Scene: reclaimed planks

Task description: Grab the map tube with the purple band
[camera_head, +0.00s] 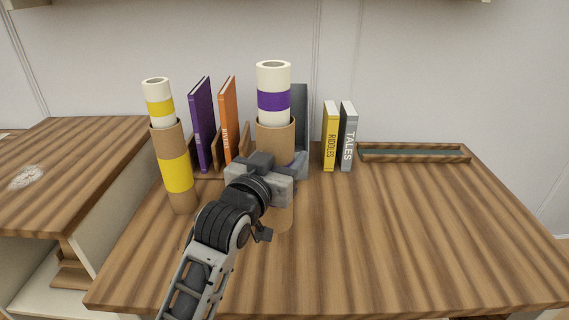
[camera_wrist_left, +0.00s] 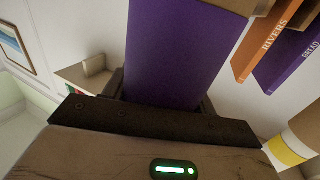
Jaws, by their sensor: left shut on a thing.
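The map tube with the purple band (camera_head: 274,100) stands upright near the middle of the table: a white roll with a purple band rises out of a brown cardboard sleeve. My left gripper (camera_head: 268,168) is shut on the sleeve at mid-height and hides part of it. In the left wrist view the sleeve's purple band (camera_wrist_left: 172,50) lies between my dark fingers (camera_wrist_left: 155,112). A similar map tube with yellow bands (camera_head: 174,165) stands upright to the left, apart from the gripper; it also shows in the left wrist view (camera_wrist_left: 290,150). My right gripper is not in view.
A purple book (camera_head: 202,125) and an orange book (camera_head: 228,120) stand behind, between the tubes. A yellow book (camera_head: 330,137) and a grey book (camera_head: 348,137) stand to the right. A shallow wooden tray (camera_head: 415,146) lies at the back right. The table's (camera_head: 420,240) right and front are clear.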

